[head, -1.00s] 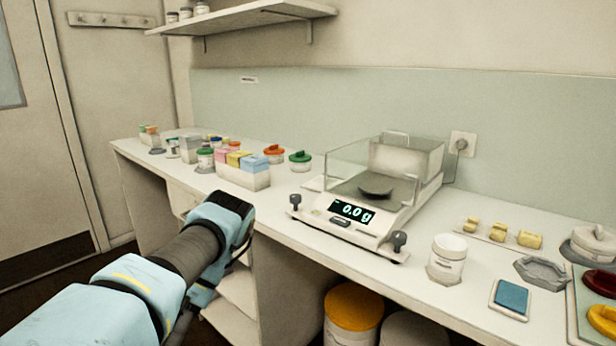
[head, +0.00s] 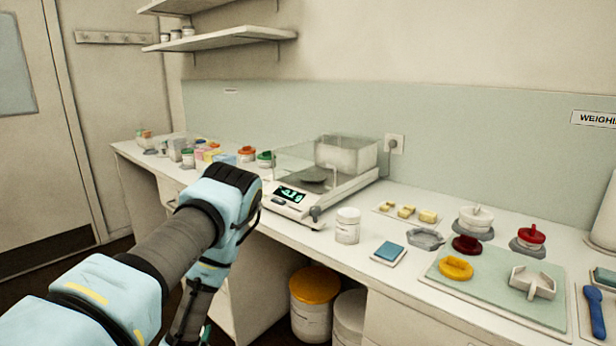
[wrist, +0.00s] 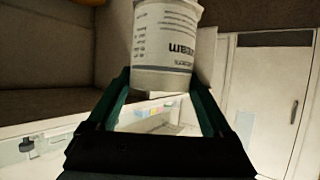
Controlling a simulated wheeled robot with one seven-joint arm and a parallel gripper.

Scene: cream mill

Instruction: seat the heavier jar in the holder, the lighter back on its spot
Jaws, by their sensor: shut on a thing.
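In the wrist view my gripper (wrist: 160,85) has its two green fingers on either side of a white jar (wrist: 165,45) with dark print, and is shut on it. The jar's top is cut off by the frame edge. In the head view the held jar is hidden. A second white jar (head: 347,226) stands upright on the counter, right of the balance (head: 300,205). The balance pan (head: 313,180) looks empty; its reading is too blurred to tell. A grey hexagonal piece (head: 425,239) lies empty on the counter. A white pronged piece (head: 532,283) lies on a green mat; I cannot tell which is the holder.
A blue pad (head: 389,252), yellow blocks (head: 406,212), and red and yellow lids (head: 456,268) occupy the right counter. Coloured boxes and jars stand at the far left. Lidded bins (head: 315,300) stand below the counter.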

